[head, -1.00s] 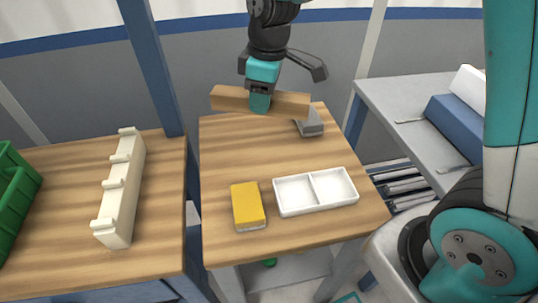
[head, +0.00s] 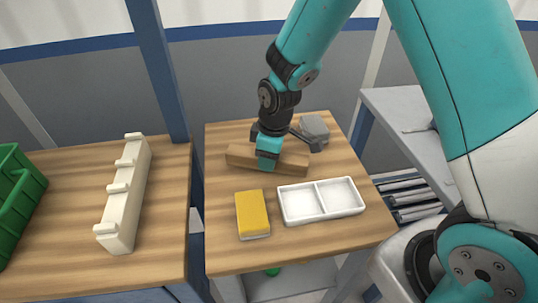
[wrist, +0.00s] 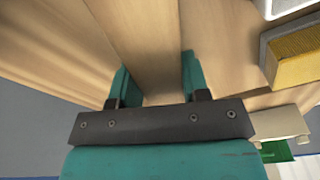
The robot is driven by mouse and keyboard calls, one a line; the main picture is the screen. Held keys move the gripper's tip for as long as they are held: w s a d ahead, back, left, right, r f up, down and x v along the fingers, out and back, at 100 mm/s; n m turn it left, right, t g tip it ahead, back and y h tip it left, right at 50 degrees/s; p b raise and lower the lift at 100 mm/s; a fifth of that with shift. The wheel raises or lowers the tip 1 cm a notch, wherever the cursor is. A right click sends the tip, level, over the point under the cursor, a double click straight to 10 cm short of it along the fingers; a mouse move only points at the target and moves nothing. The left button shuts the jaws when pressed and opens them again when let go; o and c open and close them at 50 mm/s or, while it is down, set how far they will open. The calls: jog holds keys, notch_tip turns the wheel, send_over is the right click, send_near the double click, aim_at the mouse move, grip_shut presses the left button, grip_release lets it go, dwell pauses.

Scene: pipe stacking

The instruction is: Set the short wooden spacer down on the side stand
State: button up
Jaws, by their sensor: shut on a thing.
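The short wooden spacer (head: 290,164) is a plain wooden bar. In the head view it lies level, running left to right, at or just above the back half of the side stand's wooden top (head: 225,220); I cannot tell whether it touches. My gripper (head: 268,160) comes down from above and is shut on the spacer near its middle. In the wrist view the spacer (wrist: 140,40) runs between the two teal fingers (wrist: 155,85). Part of the spacer is hidden behind the fingers in the head view.
A yellow sponge (head: 252,213) and a white two-part tray (head: 321,200) stand in front of the spacer. A grey block (head: 314,128) is behind it at the right. A cream notched rack (head: 126,200) and a green crate (head: 15,200) are on the left table.

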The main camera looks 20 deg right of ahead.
jog(key=shift+f, duration=0.1)
jog(key=o, duration=1)
notch_tip(320, 180, up, 12)
jog(key=d, duration=0.1)
jog(key=s+a+r+m+y, duration=0.1)
jog(key=s+r, duration=0.4)
jog(key=s, duration=0.6)
jog(key=s+a+r+m+y, duration=0.2)
jog(key=s+r, duration=0.3)
jog(key=s, duration=0.6)
jog(key=shift+a+r+m+g, duration=0.15)
jog(key=shift+a+m+g, duration=0.25)
jog(key=shift+a+m, duration=0.25)
